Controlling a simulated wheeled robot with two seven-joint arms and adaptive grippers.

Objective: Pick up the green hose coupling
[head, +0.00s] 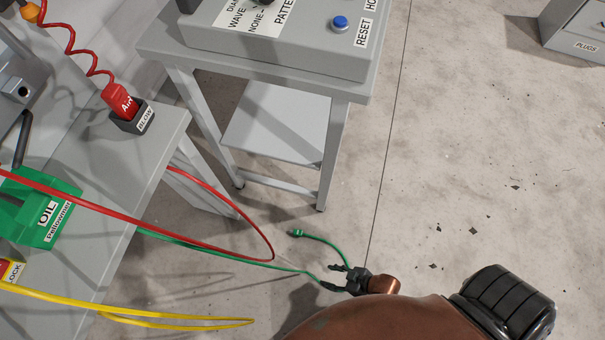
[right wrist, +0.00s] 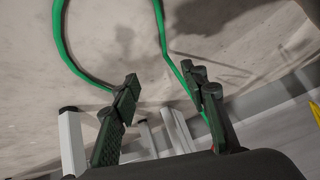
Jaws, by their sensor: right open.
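The green hose coupling (head: 296,233) is a small green fitting at the free end of a green hose (head: 328,243), low over the floor in the head view. The hose curves from it toward my right gripper (head: 330,276), which is open, below and right of the coupling. In the right wrist view the green hose (right wrist: 60,45) runs in two strands near the open fingers of my right gripper (right wrist: 160,76); I cannot tell whether they touch. The coupling does not show there. My left gripper is not in view.
A red hose (head: 225,200) loops just left of the gripper, and a yellow hose (head: 170,318) lies lower left. A grey bench (head: 150,165) holds a green oil box (head: 35,228) and a red air nozzle (head: 117,97). A control stand (head: 335,95) is behind. The right floor is open.

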